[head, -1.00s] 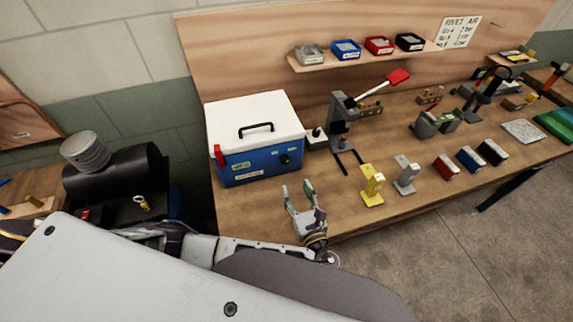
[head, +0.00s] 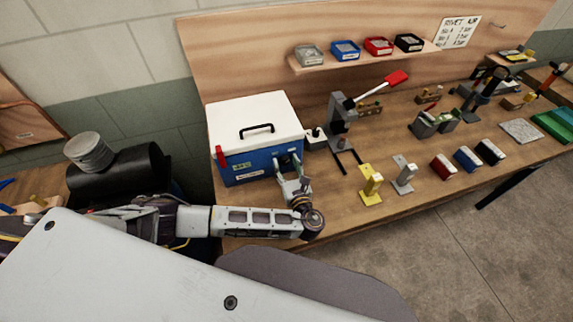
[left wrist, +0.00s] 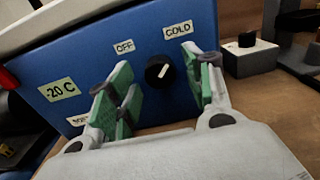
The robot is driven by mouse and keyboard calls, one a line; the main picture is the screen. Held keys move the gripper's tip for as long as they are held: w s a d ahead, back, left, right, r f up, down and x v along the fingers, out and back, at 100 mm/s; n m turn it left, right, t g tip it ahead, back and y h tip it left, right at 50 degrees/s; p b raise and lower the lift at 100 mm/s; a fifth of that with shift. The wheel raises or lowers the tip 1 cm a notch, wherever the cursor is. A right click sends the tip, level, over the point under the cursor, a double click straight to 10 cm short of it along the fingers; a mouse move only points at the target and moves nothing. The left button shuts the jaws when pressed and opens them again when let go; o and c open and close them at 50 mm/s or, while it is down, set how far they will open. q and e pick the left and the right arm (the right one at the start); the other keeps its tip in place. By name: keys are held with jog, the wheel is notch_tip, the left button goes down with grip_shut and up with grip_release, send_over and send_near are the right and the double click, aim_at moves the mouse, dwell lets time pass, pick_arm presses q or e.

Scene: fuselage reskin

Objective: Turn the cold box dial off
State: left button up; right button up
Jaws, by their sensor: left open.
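The cold box (head: 250,165) is blue with a white lid and a black handle, on the left part of the bench in the head view. Its black dial (left wrist: 159,72) shows in the left wrist view, on the blue front between the OFF label (left wrist: 124,47) and the COLD label (left wrist: 178,29). The dial's white mark points up and right, toward COLD. My left gripper (head: 289,163) is open in front of the box. In the left wrist view its green-padded fingers (left wrist: 162,90) stand on either side of the dial, with no clear contact. My right gripper is not in view.
A small grey block with a black knob (left wrist: 247,54) is beside the box. A black cylinder (head: 120,177) lies left of the bench.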

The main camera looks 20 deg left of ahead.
pick_arm(q)
jog(key=shift+c, duration=0.4)
jog(key=c, duration=0.9)
jog(key=shift+c, duration=0.2)
